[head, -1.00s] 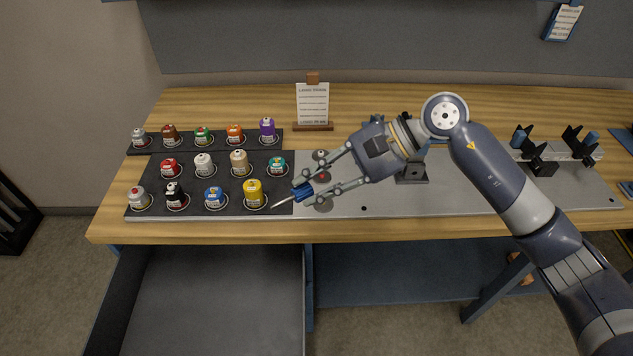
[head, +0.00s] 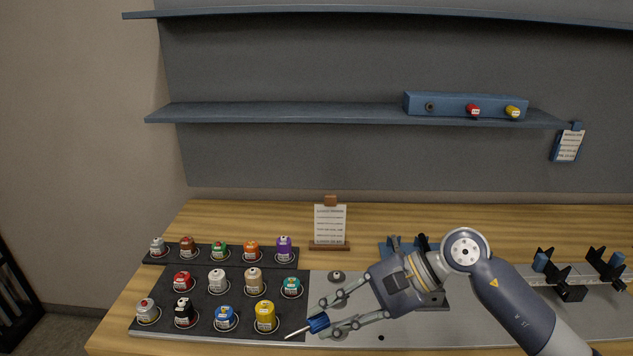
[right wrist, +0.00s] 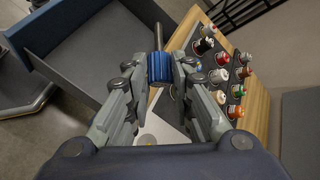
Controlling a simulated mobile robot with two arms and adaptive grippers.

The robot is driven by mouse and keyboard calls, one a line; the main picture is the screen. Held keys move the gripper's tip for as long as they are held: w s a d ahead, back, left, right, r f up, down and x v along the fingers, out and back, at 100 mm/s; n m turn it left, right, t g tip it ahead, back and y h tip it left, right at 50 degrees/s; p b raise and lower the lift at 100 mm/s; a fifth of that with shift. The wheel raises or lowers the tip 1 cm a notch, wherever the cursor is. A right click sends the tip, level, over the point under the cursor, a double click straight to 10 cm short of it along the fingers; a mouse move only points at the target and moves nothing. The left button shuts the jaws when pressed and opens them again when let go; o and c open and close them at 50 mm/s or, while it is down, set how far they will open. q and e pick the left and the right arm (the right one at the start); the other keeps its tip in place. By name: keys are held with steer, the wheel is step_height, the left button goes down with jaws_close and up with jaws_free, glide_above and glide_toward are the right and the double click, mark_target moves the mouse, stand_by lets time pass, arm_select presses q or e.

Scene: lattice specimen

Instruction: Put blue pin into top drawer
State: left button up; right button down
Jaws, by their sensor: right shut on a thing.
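The blue pin (head: 317,323) has a blue ribbed handle and a thin metal shaft pointing left. My right gripper (head: 329,319) is shut on its handle, above the front part of the workbench. In the right wrist view the blue handle (right wrist: 160,68) sits between the two fingertips. An open drawer (right wrist: 104,48) shows there at the upper left, with an empty grey floor and blue front. The pin is beside the drawer in that picture. The drawer is outside the head view now. My left gripper is not in view.
Several coloured capped pots stand on a dark stepped rack (head: 272,327) left of the pin. A sign (head: 330,224) stands behind. A blue block (head: 455,104) with red and yellow knobs sits on the shelf (head: 300,113). Black holders (head: 568,292) stand at the right.

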steer(key=s+d+f+m+t+h, duration=0.1)
steer(key=s+d+m+t, duration=0.2)
steer(key=d, duration=0.4)
steer(key=s+d+f+m+t+h, duration=0.1)
steer(key=s+d+m+t, duration=0.2)
steer(key=d, duration=0.5)
steer(key=shift+s+d+f+m, duration=0.15)
steer(key=shift+s+f+m, duration=0.1)
steer(key=shift+m, duration=0.35)
